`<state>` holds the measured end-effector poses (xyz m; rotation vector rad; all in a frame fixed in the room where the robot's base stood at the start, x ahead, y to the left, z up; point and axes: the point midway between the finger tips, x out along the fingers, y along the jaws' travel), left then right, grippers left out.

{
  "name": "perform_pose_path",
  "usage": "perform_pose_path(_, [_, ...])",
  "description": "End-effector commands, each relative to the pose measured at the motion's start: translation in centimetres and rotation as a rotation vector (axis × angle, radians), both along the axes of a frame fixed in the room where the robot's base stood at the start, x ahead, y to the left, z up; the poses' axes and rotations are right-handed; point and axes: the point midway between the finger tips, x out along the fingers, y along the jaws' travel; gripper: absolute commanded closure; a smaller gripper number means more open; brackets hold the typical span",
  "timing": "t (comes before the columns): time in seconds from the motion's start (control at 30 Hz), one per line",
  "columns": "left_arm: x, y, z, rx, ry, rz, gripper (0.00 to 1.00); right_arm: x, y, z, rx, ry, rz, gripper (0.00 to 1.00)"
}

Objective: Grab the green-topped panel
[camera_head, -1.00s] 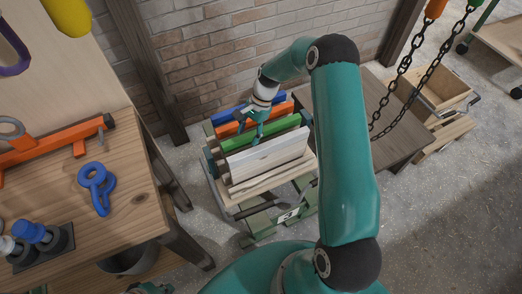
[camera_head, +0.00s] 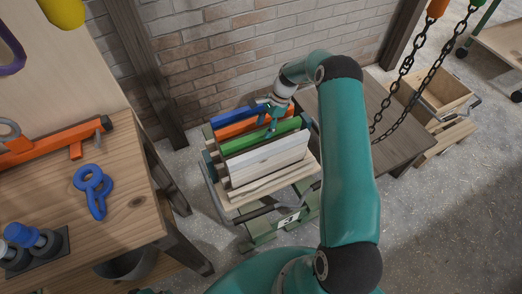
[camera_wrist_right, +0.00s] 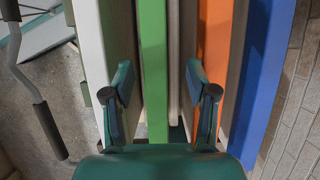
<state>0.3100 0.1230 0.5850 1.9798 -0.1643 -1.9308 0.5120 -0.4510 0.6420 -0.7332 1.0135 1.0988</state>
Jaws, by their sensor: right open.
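The green-topped panel (camera_head: 258,136) stands upright in a wooden rack, between a white-topped panel (camera_head: 268,152) and an orange-topped panel (camera_head: 240,124). My right gripper (camera_head: 271,122) is open over the rack, at the green panel's top. In the right wrist view, the green edge (camera_wrist_right: 153,60) runs between the two spread fingers of the right gripper (camera_wrist_right: 162,92), nearer the left finger. The fingers show no clear contact with it. The palm hides the near end of the green edge. I do not see my left gripper.
A blue-topped panel (camera_head: 236,113) stands behind the orange one, nearest the brick wall (camera_head: 235,50). A wooden workbench (camera_head: 125,170) with tools is at left. A dark wooden table (camera_head: 400,140) and hanging chains (camera_head: 400,80) are at right.

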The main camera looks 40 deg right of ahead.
Motion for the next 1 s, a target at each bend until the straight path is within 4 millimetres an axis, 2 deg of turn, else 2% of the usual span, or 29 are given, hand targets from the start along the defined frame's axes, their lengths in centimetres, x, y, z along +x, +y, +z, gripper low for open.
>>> perform_pose_path(0.17, [0.0,0.0,0.1,0.0,0.0,0.0,1.0,0.1,0.4,-0.8,0.001,0.001,0.002,0.43])
perform_pose_path(0.5, [0.0,0.0,0.8,0.0,0.0,0.0,1.0,0.2,2.1,-4.8,0.001,0.001,0.002,0.43])
perform_pose_path(0.8, [0.0,0.0,0.8,0.0,0.0,0.0,1.0,0.3,2.3,-5.3,0.0,-0.001,0.002,0.43])
perform_pose_path(1.0, [0.0,0.0,0.8,0.0,0.0,0.0,1.0,0.4,2.3,-5.3,0.0,-0.001,0.002,0.76])
